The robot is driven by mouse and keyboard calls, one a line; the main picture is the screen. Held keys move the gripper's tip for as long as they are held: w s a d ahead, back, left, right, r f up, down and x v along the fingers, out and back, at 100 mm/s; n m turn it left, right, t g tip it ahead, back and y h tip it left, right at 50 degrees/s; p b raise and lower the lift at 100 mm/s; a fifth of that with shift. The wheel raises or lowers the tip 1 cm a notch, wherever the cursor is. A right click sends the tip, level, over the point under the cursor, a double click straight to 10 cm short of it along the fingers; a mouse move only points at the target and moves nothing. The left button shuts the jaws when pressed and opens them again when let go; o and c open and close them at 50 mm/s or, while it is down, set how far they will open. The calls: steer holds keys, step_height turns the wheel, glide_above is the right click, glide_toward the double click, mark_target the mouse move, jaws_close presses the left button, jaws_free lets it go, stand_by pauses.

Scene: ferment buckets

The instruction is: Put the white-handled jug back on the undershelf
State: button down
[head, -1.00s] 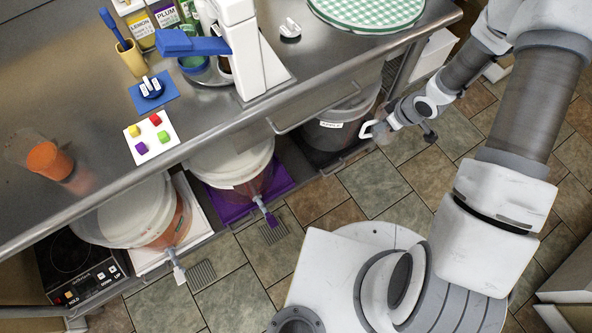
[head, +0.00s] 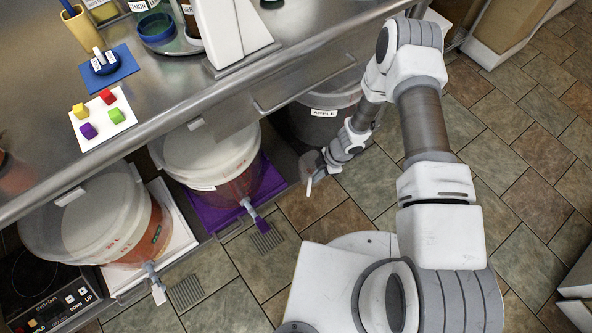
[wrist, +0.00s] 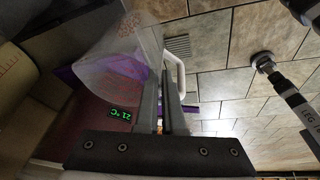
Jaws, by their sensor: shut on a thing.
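The jug (wrist: 125,62) is clear with red markings and a white handle (wrist: 178,78). In the head view the jug (head: 311,163) is small and see-through, in front of the undershelf, with its handle hanging at the lower side. My gripper (wrist: 163,100) is shut on the jug at its handle side; the exact contact is hard to see. In the head view my gripper (head: 325,160) is between the purple mat and the dark bucket. The undershelf (head: 197,206) runs beneath the steel table and bears several buckets.
A bucket (head: 205,155) stands on a purple mat (head: 270,187), its tap sticking out. Another bucket (head: 85,220) stands left on a white mat. A dark bucket labelled APPLE (head: 325,113) is behind my wrist. The steel table (head: 180,95) overhangs them.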

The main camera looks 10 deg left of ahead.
mark_target(302, 168)
steer(key=shift+w+a+f+b, duration=0.7)
steer(key=shift+a+f, duration=0.45)
steer(key=shift+f, duration=0.3)
steer(key=shift+w+a+f+b, duration=0.75)
steer(key=shift+a+f, duration=0.35)
steer(key=shift+f, duration=0.4)
steer(key=shift+w+a+f+b, duration=0.7)
steer(key=shift+a+f, duration=0.45)
steer(key=shift+f, duration=0.3)
steer(key=shift+f, duration=0.1)
steer(key=c, duration=1)
jaws_free()
steer(key=shift+c, duration=0.2)
steer(key=shift+r, duration=0.3)
steer(key=p+v, duration=0.4)
steer(key=v, duration=0.7)
steer(key=shift+r, duration=0.3)
steer(key=shift+s+d, duration=0.1)
